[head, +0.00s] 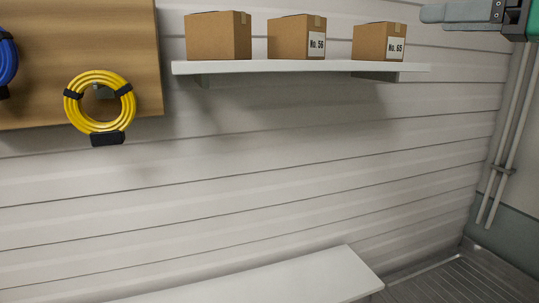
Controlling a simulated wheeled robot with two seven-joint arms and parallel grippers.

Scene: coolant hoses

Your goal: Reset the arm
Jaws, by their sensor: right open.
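My right gripper (461,14) shows at the top right edge of the head view. Its grey fingers point left, and it is open with nothing seen between them. It is high up, to the right of the shelf boxes and apart from them in the picture. The rest of that arm is cut off by the frame. My left gripper is not in view. A coiled yellow hose (75,113) with black straps hangs on a wooden board (60,40) at the left. Part of a coiled blue hose (8,60) shows at the left edge.
A white wall shelf (300,67) holds three cardboard boxes: a left one (217,37), "No. 56" (288,38) and "No. 65" (372,42). A white bench top (290,280) lies below. Pipes (513,130) run down the right wall. The middle wall area is clear.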

